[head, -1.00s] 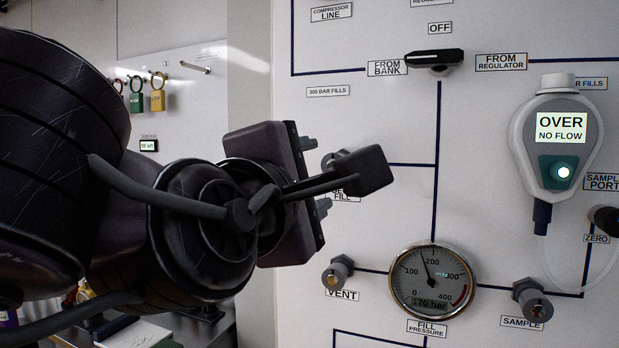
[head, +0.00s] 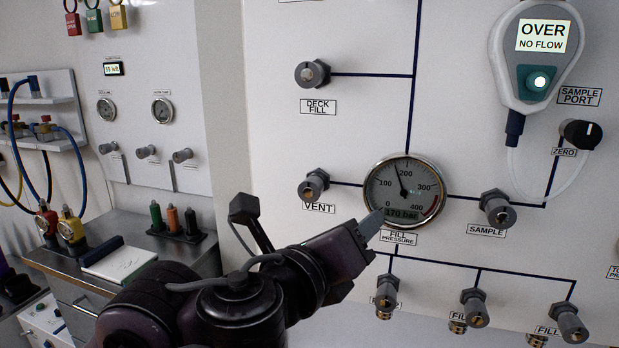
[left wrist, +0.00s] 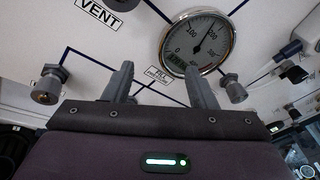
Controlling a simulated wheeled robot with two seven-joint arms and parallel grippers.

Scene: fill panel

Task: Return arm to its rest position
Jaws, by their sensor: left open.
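My left gripper (head: 372,226) is low in the middle of the head view, in front of the white panel (head: 290,130) and just below left of the fill pressure gauge (head: 405,190). In the left wrist view its two grey fingers (left wrist: 160,85) stand apart with nothing between them. The gauge (left wrist: 197,42) shows beyond the right finger. The deck fill valve (head: 312,74) and vent valve (head: 313,186) are on the panel, clear of the gripper. My right gripper is not in view.
The sample valve (head: 496,208) and several fill valves (head: 473,307) stick out from the panel. A grey analyser (head: 540,60) reads "OVER NO FLOW". At the left, a bench (head: 190,252) holds gauged bottles (head: 46,222), a notepad (head: 118,262) and small coloured items (head: 172,219).

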